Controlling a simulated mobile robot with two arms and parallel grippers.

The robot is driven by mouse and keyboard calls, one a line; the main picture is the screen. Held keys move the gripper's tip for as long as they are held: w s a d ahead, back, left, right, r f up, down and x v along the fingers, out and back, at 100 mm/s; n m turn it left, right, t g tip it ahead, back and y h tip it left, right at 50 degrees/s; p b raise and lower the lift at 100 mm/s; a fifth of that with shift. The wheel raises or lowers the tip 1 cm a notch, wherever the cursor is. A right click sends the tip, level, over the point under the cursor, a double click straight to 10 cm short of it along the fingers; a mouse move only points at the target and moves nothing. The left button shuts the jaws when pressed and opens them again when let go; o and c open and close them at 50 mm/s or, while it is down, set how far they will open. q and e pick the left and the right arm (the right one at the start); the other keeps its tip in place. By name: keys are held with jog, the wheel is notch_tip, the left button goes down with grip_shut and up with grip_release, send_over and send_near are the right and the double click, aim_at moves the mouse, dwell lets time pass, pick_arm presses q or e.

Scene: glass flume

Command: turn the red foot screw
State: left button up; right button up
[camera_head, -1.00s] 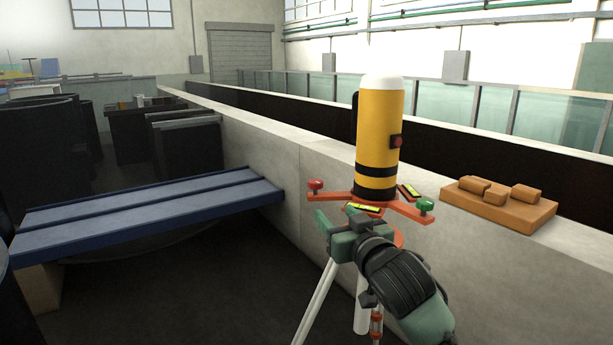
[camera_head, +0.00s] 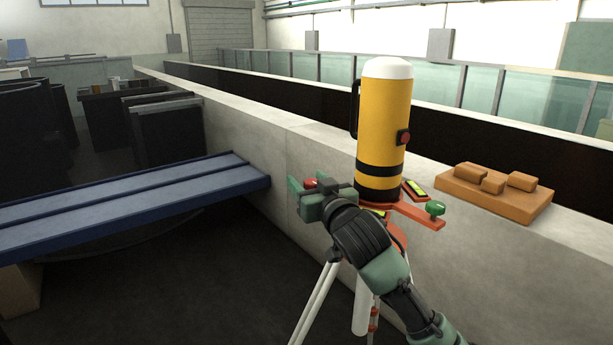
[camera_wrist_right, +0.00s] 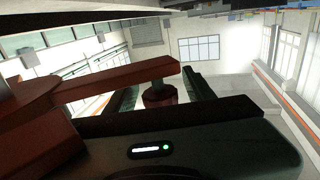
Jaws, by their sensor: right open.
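The yellow cylindrical instrument (camera_head: 383,125) with a white top stands upright on an orange-red three-armed base (camera_head: 408,213) on a white-legged tripod. The red foot screw (camera_head: 310,182) shows at the base's left side, partly hidden by my right gripper (camera_head: 306,193). The gripper is open, with its fingers at the screw. In the right wrist view the red screw (camera_wrist_right: 160,94) sits under the end of a base arm (camera_wrist_right: 120,84), between the two fingers; contact cannot be told. A green foot screw (camera_head: 435,208) is at the right. My left gripper is not in view.
A concrete wall (camera_head: 270,140) runs behind the tripod. An orange block board (camera_head: 495,194) lies on its top at the right. A blue bench (camera_head: 130,195) stands at the left. The dark floor between bench and tripod is clear.

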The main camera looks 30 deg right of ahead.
jog(key=shift+w, duration=0.35)
grip_shut()
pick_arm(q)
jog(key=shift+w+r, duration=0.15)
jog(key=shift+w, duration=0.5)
pick_arm(e)
jog(key=shift+h, duration=0.3)
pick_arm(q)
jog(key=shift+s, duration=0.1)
pick_arm(e)
jog(key=shift+d+m, duration=0.1)
jog(key=shift+m, duration=0.2)
